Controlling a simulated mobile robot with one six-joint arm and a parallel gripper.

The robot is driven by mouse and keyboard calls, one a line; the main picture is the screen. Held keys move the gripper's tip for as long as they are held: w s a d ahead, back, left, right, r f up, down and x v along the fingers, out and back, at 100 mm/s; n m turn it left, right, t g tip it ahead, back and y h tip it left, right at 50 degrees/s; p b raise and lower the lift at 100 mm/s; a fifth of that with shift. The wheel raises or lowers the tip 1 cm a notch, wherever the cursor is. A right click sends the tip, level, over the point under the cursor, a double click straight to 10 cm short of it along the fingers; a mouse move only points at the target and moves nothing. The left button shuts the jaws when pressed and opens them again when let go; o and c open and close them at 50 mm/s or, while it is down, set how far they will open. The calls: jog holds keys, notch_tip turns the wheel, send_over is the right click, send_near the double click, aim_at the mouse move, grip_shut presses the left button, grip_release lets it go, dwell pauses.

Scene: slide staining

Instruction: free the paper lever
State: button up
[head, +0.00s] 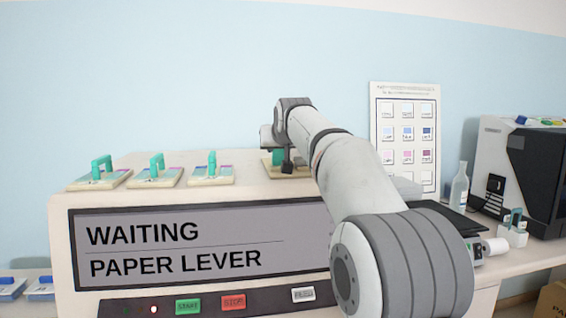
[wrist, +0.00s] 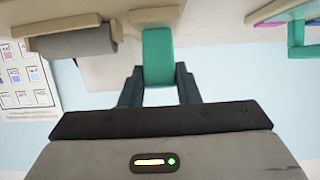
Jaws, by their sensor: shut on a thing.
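The paper lever is a teal bar (wrist: 158,52) on a small beige mount. In the wrist view it runs down between the two dark fingers of my gripper (wrist: 158,85), which is shut on it. In the head view my gripper (head: 286,160) is at the back right of the machine top, and only a bit of the teal lever (head: 278,157) shows beside it. The machine's screen (head: 195,245) reads "WAITING" and "PAPER LEVER". A grey roll (wrist: 76,42) in a beige holder is left of the lever in the wrist view.
Three teal-handled plates (head: 97,175) stand in a row on the machine top, left of my gripper. START (head: 188,306), STOP (head: 233,302) and FEED (head: 303,294) buttons are below the screen. A chart (head: 407,130), bottle (head: 459,188) and dark device (head: 525,170) are to the right.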

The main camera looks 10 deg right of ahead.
jog(key=shift+s+t+b, duration=0.15)
jog(key=shift+t+b, duration=0.25)
jog(key=shift+b, duration=0.2)
jog(key=o, duration=1)
jog(key=v, duration=0.7)
jog(key=shift+s+r, duration=0.15)
jog(key=shift+s, duration=0.2)
